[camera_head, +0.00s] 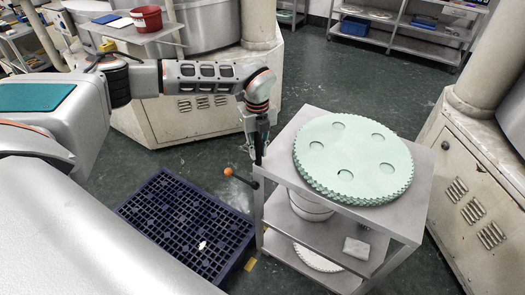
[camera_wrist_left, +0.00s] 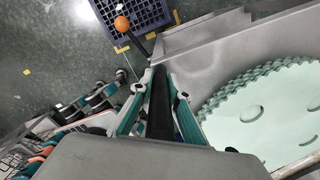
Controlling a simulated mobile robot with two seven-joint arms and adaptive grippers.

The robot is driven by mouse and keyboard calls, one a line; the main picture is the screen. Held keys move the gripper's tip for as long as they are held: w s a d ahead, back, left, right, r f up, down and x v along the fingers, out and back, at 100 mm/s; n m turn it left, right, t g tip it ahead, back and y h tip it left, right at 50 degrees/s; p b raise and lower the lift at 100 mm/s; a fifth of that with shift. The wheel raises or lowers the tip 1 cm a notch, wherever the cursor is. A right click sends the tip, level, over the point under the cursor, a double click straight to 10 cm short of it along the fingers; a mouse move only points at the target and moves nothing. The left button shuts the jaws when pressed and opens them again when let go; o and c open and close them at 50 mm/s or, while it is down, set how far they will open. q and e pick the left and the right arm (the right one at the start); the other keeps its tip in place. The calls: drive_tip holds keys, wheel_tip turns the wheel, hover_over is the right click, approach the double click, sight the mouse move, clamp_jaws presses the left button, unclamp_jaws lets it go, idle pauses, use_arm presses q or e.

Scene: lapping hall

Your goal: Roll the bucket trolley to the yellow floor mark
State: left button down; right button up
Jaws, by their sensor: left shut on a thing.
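A grey metal trolley (camera_head: 413,215) stands right of centre in the head view, with pale green toothed discs on its top and a white bucket (camera_head: 310,207) on the shelf below. Its top also shows at the right of the left wrist view (camera_wrist_left: 215,52). My left gripper (camera_head: 256,148) is at the trolley's left edge, shut on a dark upright handle bar (camera_wrist_left: 161,105). A small yellow floor mark (camera_head: 250,264) shows beside the trolley's lower left side. Yellow patches (camera_wrist_left: 27,71) also show on the floor in the wrist view. My right gripper is not in view.
A dark blue grid pallet (camera_head: 185,228) lies on the floor close left of the trolley. Large machines stand behind and at the right (camera_head: 480,190). Green floor is open between the trolley and the back shelves (camera_head: 410,30).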

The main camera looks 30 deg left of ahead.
use_arm(q)
drive_tip(key=shift+a, duration=1.05)
drive_tip(key=c, duration=1.9)
unclamp_jaws()
drive_tip(key=shift+a, duration=0.15)
drive_tip(key=shift+r, duration=0.1)
wheel_tip(320, 180, up, 12)
drive_tip(key=shift+f, duration=0.1)
